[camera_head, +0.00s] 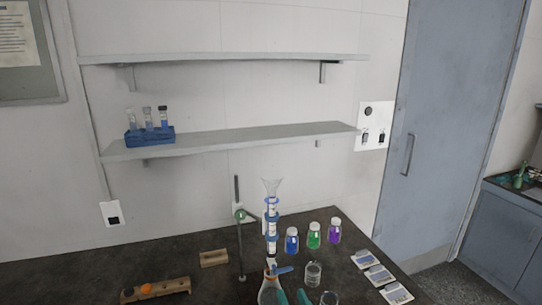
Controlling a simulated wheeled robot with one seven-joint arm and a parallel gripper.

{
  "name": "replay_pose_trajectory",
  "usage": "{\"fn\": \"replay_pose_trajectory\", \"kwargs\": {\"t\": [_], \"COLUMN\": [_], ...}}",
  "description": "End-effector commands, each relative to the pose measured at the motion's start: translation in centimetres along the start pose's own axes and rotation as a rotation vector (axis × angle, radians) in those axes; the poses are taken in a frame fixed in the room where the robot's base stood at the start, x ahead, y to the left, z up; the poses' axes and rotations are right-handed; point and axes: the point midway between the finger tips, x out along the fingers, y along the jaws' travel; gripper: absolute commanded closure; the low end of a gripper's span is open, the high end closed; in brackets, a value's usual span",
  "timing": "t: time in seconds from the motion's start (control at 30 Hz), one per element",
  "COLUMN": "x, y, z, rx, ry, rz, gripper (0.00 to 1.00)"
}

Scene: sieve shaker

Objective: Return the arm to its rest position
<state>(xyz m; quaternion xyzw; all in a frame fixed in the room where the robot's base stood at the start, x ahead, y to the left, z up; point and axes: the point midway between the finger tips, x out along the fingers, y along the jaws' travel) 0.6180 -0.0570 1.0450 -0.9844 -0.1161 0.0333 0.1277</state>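I see no part of my arm or my gripper that I can be sure of in the head view. Two small teal pieces (303,297) show at the bottom edge, beside a conical flask (268,291). They are cut off by the frame, and I cannot tell what they belong to.
The dark table (130,268) holds a stand (239,245), a glass column with funnel (271,215), blue (292,240), green (314,236) and purple (334,231) bottles, beakers (313,273), cards (379,275) and wooden blocks (214,258). A blue tube rack (150,135) stands on the lower shelf (230,142).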

Motion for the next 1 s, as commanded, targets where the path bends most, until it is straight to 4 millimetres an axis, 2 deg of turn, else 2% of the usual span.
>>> {"fn": "replay_pose_trajectory", "kwargs": {"t": [0.03,0.1,0.27,0.5,0.7,1.0], "x": [-0.7,-1.6,-4.4,-9.7,-14.9,-23.2], "y": [0.1,0.2,0.2,-0.3,-1.4,-3.7], "z": [2.0,4.3,9.0,15.0,18.8,22.2], "rx": [0.017,0.033,0.054,0.05,0.019,-0.064], "ry": [-0.011,-0.017,-0.032,-0.058,-0.082,-0.119], "rz": [0.024,0.057,0.132,0.228,0.287,0.33], "gripper": [0.66,0.66,0.66,0.66,0.66,0.66]}}
